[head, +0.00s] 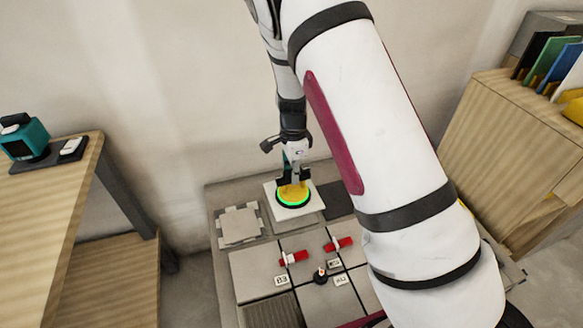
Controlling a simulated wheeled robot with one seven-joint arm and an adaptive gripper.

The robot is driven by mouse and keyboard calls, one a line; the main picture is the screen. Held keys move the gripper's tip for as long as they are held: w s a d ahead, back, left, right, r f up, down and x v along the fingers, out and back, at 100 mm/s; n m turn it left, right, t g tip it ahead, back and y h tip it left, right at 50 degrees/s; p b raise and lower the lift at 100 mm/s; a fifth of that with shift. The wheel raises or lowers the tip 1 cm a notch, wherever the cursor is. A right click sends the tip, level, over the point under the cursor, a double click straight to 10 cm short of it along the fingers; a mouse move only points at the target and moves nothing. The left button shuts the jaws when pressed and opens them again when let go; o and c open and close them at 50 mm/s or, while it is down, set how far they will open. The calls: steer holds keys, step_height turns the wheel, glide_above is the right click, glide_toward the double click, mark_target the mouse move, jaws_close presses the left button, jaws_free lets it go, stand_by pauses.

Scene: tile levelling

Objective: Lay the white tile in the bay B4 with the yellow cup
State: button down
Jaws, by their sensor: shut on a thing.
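My gripper (293,177) is shut on the yellow cup (293,189), which has a bright green ring around its base. The cup stands on the middle of the white tile (292,212), and my gripper is directly above it. The tile is in the back row of the panel, between a grey tile and a dark recess. It looks slightly turned against the panel's lines. I cannot tell whether it rests in a bay or hangs just above one. A label reading B3 (281,280) lies nearer; I cannot read a B4 label.
Red clips (296,258) and (340,244) and a dark knob (320,276) sit on the grey tiles in front. A grey tile (239,226) with corner pieces lies left. A dark recess (335,201) is right. Wooden furniture stands both sides; my arm hides the panel's right part.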

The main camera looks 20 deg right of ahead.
steer(key=s+p, duration=3.5)
steer(key=s, duration=2.2)
steer(key=shift+p, duration=0.4)
stand_by(3.5)
